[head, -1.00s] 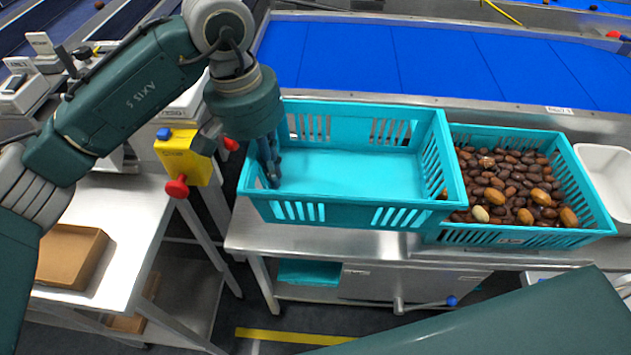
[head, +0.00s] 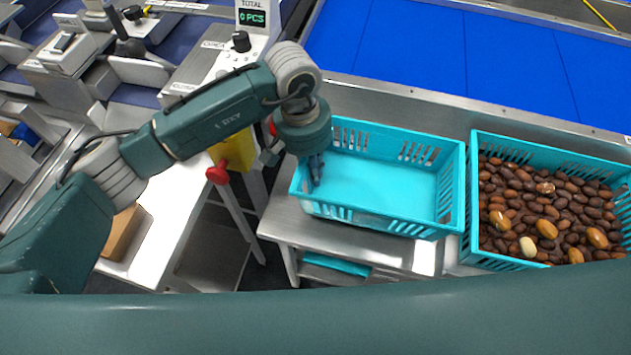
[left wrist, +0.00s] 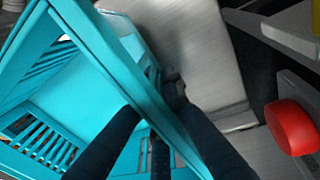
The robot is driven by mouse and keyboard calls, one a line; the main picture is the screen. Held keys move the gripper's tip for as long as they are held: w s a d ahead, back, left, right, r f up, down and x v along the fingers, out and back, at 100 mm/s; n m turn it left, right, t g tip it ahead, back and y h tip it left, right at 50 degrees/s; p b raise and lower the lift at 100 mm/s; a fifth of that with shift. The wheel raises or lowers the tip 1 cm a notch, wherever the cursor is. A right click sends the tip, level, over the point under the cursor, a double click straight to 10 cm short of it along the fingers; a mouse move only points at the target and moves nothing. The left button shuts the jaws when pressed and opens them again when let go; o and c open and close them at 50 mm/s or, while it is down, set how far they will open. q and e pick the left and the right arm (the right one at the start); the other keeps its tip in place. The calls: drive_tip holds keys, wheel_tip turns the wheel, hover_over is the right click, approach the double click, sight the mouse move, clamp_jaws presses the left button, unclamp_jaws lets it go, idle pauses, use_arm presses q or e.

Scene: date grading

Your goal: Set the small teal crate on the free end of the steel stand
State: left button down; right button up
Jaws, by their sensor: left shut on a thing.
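The small teal crate (head: 452,190) is empty and upright over the left end of the steel stand (head: 280,224). Its base looks at or very near the steel top; I cannot tell if it touches. My left gripper (head: 316,172) is shut on the crate's left wall, with a finger inside the crate. In the left wrist view, the dark fingers (left wrist: 158,150) straddle the teal rim (left wrist: 110,62), with steel surface beyond it. My right gripper is not in view.
A teal crate (head: 545,150) full of brown dates stands close on the right, with a narrow gap. A blue belt (head: 420,50) runs behind. A yellow box with a red knob (head: 217,175) stands just left of the stand.

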use_arm(q)
wheel_tip(320, 180, down, 2)
drive_tip(key=shift+f, duration=0.55)
wheel_tip(320, 180, down, 3)
drive_tip(key=shift+d+f+p, duration=0.1)
drive_tip(key=shift+f+p, duration=0.1)
drive_tip(key=shift+p, duration=0.4)
drive_tip(key=shift+f, duration=0.2)
drive_tip(key=c, duration=1.9)
unclamp_jaws()
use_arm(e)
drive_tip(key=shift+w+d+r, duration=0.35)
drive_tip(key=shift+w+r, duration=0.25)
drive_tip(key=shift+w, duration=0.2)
